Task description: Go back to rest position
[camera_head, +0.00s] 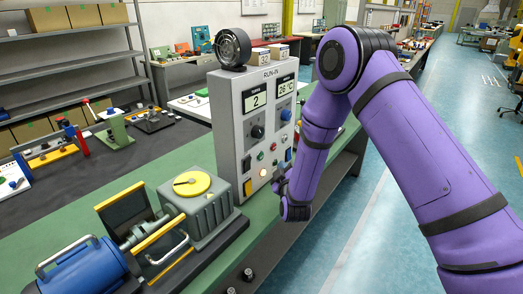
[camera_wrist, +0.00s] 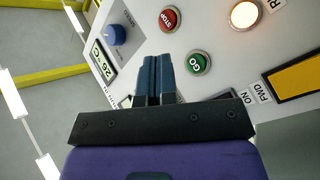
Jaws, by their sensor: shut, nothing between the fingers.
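My gripper (camera_wrist: 153,80) is shut and empty in the wrist view, its dark fingers pressed together in front of the grey control panel. The green GO button (camera_wrist: 198,63) is just right of the fingertips, and the red STOP button (camera_wrist: 169,18) is above them. I cannot tell whether the fingers touch the panel. In the head view my gripper (camera_head: 280,180) is beside the front of the RUN-IN box (camera_head: 226,125), low on its right side. The box displays read 2 turns and 26 °C.
The green bench (camera_head: 120,185) carries a blue motor (camera_head: 85,272) and a grey gearbox with a yellow disc (camera_head: 192,184) left of the box. A round black fan (camera_head: 232,47) sits on top of the box. The blue aisle floor (camera_head: 355,240) to the right is clear.

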